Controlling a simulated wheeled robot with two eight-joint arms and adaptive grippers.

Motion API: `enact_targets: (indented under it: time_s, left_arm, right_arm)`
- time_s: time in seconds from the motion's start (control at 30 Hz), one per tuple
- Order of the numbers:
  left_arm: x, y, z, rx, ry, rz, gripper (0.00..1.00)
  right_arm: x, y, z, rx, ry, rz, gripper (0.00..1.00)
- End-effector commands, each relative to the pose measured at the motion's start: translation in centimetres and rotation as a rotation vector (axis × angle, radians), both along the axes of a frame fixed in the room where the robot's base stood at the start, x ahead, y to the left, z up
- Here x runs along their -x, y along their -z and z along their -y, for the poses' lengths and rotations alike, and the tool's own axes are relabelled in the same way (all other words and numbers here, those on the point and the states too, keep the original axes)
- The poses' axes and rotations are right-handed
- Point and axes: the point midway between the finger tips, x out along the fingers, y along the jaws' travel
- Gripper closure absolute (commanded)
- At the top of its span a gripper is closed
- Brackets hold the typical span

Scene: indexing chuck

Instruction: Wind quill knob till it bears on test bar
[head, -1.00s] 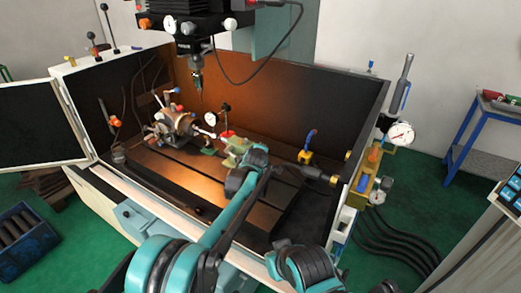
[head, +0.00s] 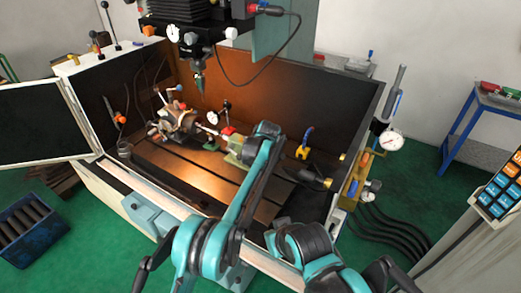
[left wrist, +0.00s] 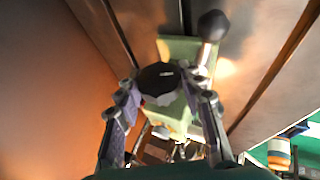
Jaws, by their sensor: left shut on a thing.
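The green tailstock (head: 236,150) stands on the slotted table, partly hidden by my left arm. In the left wrist view its green body (left wrist: 178,112) lies behind a dark round quill knob (left wrist: 158,77). My left gripper (left wrist: 165,92) has a finger on each side of this knob and is shut on it. The head view hides the fingers behind the arm. The pale test bar (head: 207,130) lies between the chuck (head: 178,122) and the tailstock. Whether the quill touches the bar is too small to tell.
A dial gauge (head: 225,107) stands near the bar. The spindle (head: 199,82) hangs above the chuck. A dark ball-ended lever (left wrist: 212,27) rises beside the knob. The enclosure walls surround the table, with a blue-handled fitting (head: 305,145) to the right.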

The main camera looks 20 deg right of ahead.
Motion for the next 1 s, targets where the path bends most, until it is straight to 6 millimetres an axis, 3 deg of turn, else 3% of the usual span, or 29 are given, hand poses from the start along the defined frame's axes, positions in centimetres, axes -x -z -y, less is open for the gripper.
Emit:
enact_targets:
  time_s: [0.27, 0.3, 0.37, 0.73, 1.0]
  left_arm:
    - [0.0, 0.1, 0.0, -0.001, 0.0, -0.001, 0.91]
    - [0.0, 0.1, 0.0, -0.001, 0.0, -0.001, 0.52]
    - [0.0, 0.1, 0.0, -0.001, 0.0, -0.001, 0.4]
    - [0.3, -0.4, 0.0, 0.001, 0.0, 0.001, 0.4]
    - [3.0, -4.2, -0.5, 0.001, 0.002, 0.0, 0.4]
  right_arm:
    - [0.0, 0.0, 0.0, 0.0, 0.0, 0.0, 1.0]
    - [0.0, 0.0, 0.0, 0.0, 0.0, 0.0, 1.0]
    - [0.0, 0.0, 0.0, 0.0, 0.0, 0.0, 1.0]
    - [0.0, 0.0, 0.0, 0.0, 0.0, 0.0, 1.0]
    - [0.0, 0.0, 0.0, 0.0, 0.0, 0.0, 1.0]
